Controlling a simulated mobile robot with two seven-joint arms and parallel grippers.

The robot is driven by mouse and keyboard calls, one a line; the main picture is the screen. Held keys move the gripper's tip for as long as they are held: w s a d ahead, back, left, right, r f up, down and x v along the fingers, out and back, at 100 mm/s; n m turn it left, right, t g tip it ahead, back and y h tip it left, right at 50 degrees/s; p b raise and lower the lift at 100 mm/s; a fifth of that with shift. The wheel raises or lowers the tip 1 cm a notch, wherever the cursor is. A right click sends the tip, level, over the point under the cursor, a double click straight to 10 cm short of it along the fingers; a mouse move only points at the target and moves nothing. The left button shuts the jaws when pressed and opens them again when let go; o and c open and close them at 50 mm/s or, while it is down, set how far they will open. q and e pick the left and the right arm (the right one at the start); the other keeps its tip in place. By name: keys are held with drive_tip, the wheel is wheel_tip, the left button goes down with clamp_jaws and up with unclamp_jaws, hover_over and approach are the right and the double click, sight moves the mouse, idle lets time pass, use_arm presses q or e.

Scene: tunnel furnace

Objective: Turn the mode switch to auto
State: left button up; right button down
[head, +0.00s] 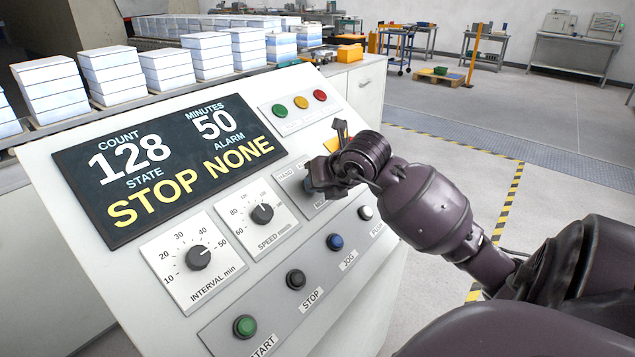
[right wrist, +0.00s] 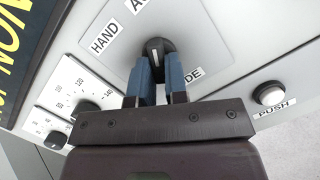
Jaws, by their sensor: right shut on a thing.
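The mode switch is a round black knob with a white line (right wrist: 156,46) on a grey plate (right wrist: 215,50). In the right wrist view the line runs nearly straight up the picture. The HAND label is left of the knob, and a cut-off label starting with A is above it. The blue fingers of my right gripper (right wrist: 160,70) are closed around the knob's sides. In the head view my right gripper (head: 321,176) hides the knob and part of its plate. The panel display (head: 160,165) reads STOP and alarm NONE. My left gripper is not in view.
Beside the switch are the speed dial (head: 262,214), the interval dial (head: 198,257), a blue jog button (head: 335,242) and a white push button (head: 365,213). Three lamps (head: 301,102) sit above. White stacked boxes (head: 110,75) stand behind the panel.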

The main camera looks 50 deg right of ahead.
drive_tip(key=c, duration=1.2)
unclamp_jaws()
drive_tip(key=shift+f, duration=0.1)
drive_tip(key=shift+o, duration=0.3)
use_arm(q)
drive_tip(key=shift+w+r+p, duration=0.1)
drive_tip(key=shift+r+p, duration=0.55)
drive_tip(key=shift+p, duration=0.2)
use_arm(e)
drive_tip(key=v, duration=1)
drive_tip(key=shift+s+r, duration=0.25)
drive_tip(key=shift+r, duration=0.05)
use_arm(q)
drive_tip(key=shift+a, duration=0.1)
use_arm(e)
drive_tip(key=shift+s+f, duration=0.1)
